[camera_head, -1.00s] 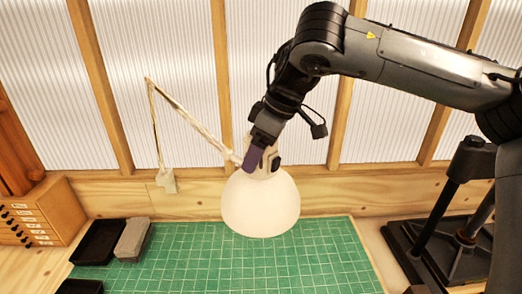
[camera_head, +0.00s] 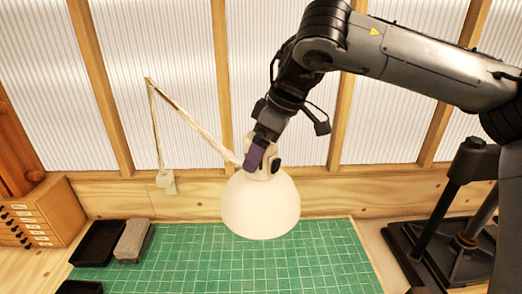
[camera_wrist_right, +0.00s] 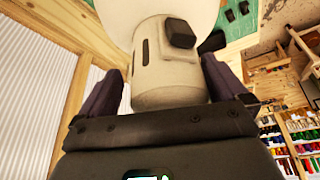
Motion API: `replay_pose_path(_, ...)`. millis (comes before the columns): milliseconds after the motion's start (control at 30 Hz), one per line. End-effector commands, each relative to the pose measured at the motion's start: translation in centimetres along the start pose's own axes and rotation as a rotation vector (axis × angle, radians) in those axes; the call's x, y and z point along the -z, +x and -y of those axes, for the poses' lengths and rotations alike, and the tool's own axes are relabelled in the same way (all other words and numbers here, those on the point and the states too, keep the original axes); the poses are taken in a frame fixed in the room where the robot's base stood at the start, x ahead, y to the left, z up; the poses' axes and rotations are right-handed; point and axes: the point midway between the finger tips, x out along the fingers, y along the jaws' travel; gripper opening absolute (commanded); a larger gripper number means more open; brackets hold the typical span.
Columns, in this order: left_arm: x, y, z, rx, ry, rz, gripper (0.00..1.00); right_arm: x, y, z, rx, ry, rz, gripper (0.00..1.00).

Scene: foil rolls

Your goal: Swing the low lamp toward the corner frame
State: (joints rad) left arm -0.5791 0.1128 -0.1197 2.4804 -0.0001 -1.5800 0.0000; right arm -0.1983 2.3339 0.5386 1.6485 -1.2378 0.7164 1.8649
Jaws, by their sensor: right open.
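The lamp's white dome shade (camera_head: 260,206) hangs over the back edge of the green cutting mat. Its jointed arm (camera_head: 200,132) runs left to a bracket on the wooden sill. My right gripper (camera_head: 262,158) is at the cream lamp neck above the shade. In the right wrist view the neck (camera_wrist_right: 168,70) stands between the two open purple fingers of my right gripper (camera_wrist_right: 160,90). Whether the fingers touch the neck I cannot tell. My left gripper is not in view. I cannot make out which part is the corner frame.
The green mat (camera_head: 200,268) is mostly clear. Black trays (camera_head: 97,243) and a grey block (camera_head: 133,240) lie at its left, beside a small wooden drawer cabinet (camera_head: 50,212). A black press-like stand (camera_head: 440,250) is at the right. Ribbed window panels with wooden posts stand behind.

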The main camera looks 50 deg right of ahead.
Motion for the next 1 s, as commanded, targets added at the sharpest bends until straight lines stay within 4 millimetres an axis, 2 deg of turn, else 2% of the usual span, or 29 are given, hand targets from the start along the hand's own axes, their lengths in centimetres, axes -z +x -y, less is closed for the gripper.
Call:
replay_pose_path(300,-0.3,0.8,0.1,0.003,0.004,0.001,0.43,0.0,-5.0,0.0,-0.004,0.003,-0.004,0.99)
replay_pose_path(533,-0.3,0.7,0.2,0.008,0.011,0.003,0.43,0.0,-8.5,-0.1,-0.004,0.004,-0.001,0.99)
replay_pose_path(733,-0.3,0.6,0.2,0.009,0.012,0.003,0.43,-0.1,-9.9,-0.1,-0.003,0.004,-0.001,0.99)
replay_pose_path(1000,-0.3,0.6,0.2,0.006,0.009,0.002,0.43,-0.1,-10.1,-0.1,-0.001,0.004,-0.001,0.99)
